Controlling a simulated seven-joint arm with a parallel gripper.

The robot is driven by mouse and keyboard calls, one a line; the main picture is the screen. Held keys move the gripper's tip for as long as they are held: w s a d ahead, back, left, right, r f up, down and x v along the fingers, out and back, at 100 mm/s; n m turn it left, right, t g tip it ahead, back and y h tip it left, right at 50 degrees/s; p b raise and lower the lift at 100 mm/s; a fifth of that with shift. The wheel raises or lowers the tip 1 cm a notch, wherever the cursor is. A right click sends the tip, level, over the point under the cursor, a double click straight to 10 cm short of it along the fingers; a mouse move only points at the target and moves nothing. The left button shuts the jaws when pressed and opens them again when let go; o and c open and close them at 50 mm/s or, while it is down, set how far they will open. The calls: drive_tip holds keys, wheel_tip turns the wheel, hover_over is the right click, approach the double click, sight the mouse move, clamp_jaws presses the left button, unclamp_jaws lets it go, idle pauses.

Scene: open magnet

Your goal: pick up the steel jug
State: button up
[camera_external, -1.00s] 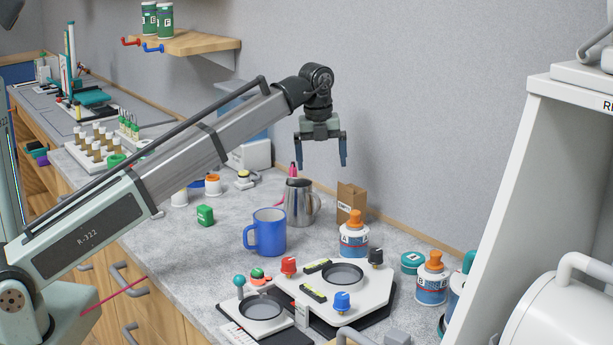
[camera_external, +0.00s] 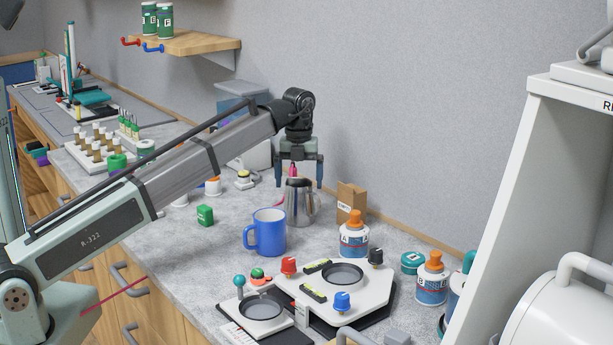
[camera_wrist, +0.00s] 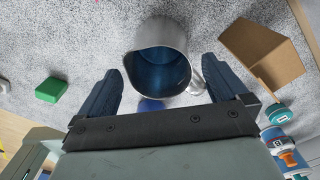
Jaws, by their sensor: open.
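The steel jug (camera_external: 299,204) stands upright on the grey counter, behind and right of the blue mug (camera_external: 266,232). In the wrist view the jug (camera_wrist: 165,50) shows its open top, with its handle at the lower right. My gripper (camera_external: 299,184) is open, pointing down, with its blue fingers at about the height of the jug's rim. In the wrist view the fingers of my gripper (camera_wrist: 168,80) lie to either side of the jug's mouth, with nothing held. Whether a finger touches the jug I cannot tell.
A brown cardboard box (camera_external: 350,202) stands just right of the jug. An orange-capped bottle (camera_external: 354,238) and a white device with knobs (camera_external: 340,283) are nearer the front. A green block (camera_external: 205,215) lies to the left, with bare counter around it.

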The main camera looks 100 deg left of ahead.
sight(299, 197)
drive_tip(key=shift+d+f, duration=0.15)
drive_tip(key=shift+f, duration=2.85)
drive_tip(key=shift+c, duration=0.4)
drive_tip(key=c, duration=1.1)
drive_tip(key=shift+o, duration=0.2)
drive_tip(key=shift+r, duration=0.25)
drive_tip(key=shift+r, duration=4.45)
drive_tip(key=s+a+f+n, duration=0.1)
drive_tip(key=s+a+n, duration=0.3)
drive_tip(key=s+a, duration=0.15)
drive_tip(key=shift+w+a+f, duration=0.1)
drive_tip(key=shift+w+f, duration=0.1)
drive_tip(key=shift+f, duration=1.6)
drive_tip(key=shift+w+a+f, duration=0.1)
drive_tip(key=shift+w+f, duration=0.05)
drive_tip(key=shift+f, duration=1.6)
